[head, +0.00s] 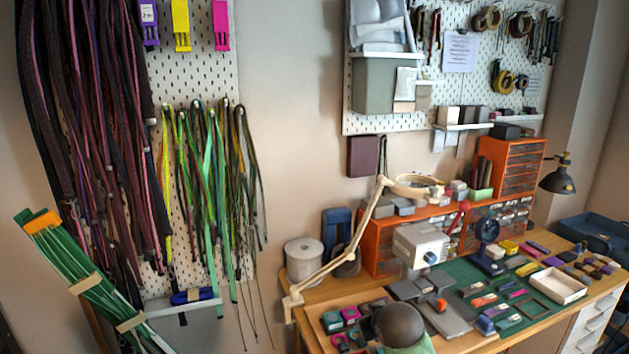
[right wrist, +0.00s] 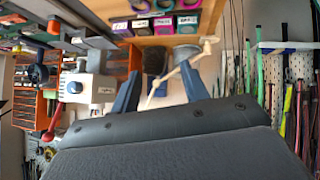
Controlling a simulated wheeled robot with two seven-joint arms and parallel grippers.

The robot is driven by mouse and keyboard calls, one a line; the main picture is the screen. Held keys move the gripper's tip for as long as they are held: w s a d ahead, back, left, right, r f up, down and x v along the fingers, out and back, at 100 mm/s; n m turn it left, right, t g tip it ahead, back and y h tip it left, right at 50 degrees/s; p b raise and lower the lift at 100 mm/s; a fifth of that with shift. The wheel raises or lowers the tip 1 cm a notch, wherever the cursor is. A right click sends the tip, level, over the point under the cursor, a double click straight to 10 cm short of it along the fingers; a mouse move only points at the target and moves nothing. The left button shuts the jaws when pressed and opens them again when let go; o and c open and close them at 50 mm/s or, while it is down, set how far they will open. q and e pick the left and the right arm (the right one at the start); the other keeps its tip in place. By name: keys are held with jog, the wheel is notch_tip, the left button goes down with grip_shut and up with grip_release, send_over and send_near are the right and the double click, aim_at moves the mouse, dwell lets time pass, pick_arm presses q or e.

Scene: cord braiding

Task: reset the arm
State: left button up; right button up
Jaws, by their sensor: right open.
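My right gripper (right wrist: 160,82) shows in the right wrist view, with its two dark blue fingers spread apart. It is open, with nothing seen between the fingers except the background. A dark grey body part of mine fills the lower part of that view. The right wrist picture appears upside down, with the wooden table edge (right wrist: 200,42) near the top. Neither gripper shows in the head view, and my left gripper is not seen anywhere.
In the head view, a wooden workbench (head: 312,293) holds a white machine (head: 420,243), a green mat (head: 455,272), a pale tray (head: 558,285) and orange drawers (head: 512,165). Cords (head: 210,165) hang from the left pegboard. A dark rounded object (head: 398,325) stands at the bench front.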

jog(key=s+d+f+m+g, duration=0.2)
jog(key=s+f+g, duration=0.3)
jog(key=s+f, duration=1.6)
jog(key=s+f+g, duration=0.3)
jog(key=s+f, duration=1)
jog(key=s, duration=0.5)
jog(key=shift+s+a+g, duration=0.15)
jog(key=shift+a+g, duration=0.15)
jog(key=shift+a, duration=0.05)
